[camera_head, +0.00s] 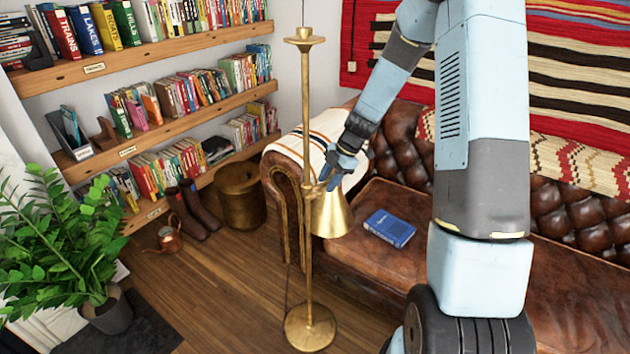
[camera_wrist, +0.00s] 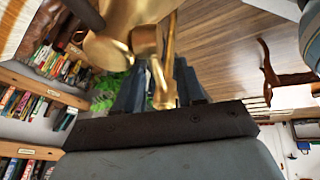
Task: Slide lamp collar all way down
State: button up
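The brass floor lamp (camera_head: 306,110) stands upright, with a slim pole on a round base (camera_head: 310,328). Its cone shade (camera_head: 331,214) hangs low beside the pole, to the right. The lamp collar (camera_head: 311,188) is around the lower half of the pole, at the shade's level. My gripper (camera_head: 327,176) is at the collar from the right, above the shade. In the wrist view, a brass part (camera_wrist: 162,84) of the lamp lies between my two fingers (camera_wrist: 160,90). I cannot tell whether both fingers press on it. The collar is partly hidden by my fingers.
A brown leather sofa (camera_head: 385,262) with a blue book (camera_head: 389,228) is close on the right. Bookshelves (camera_head: 150,120) line the left wall. The pole below the collar looks clear.

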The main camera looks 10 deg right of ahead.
jog(key=shift+r, duration=0.1)
jog(key=v, duration=1.3)
jog(key=shift+d+r, duration=0.25)
jog(key=s+r+m+t+h, duration=0.1)
jog(key=s+r+m, duration=0.5)
jog(key=s, duration=0.4)
jog(key=s+r+m+t+h, duration=0.2)
jog(key=s+r+m, duration=0.4)
jog(key=s+m, duration=0.3)
jog(key=s+r+m+t+h, duration=0.2)
jog(key=s+r+m, duration=0.4)
jog(key=s, duration=0.6)
jog(key=shift+s+d+m, duration=0.2)
jog(key=shift+d+m, duration=0.05)
jog(key=shift+m, duration=0.45)
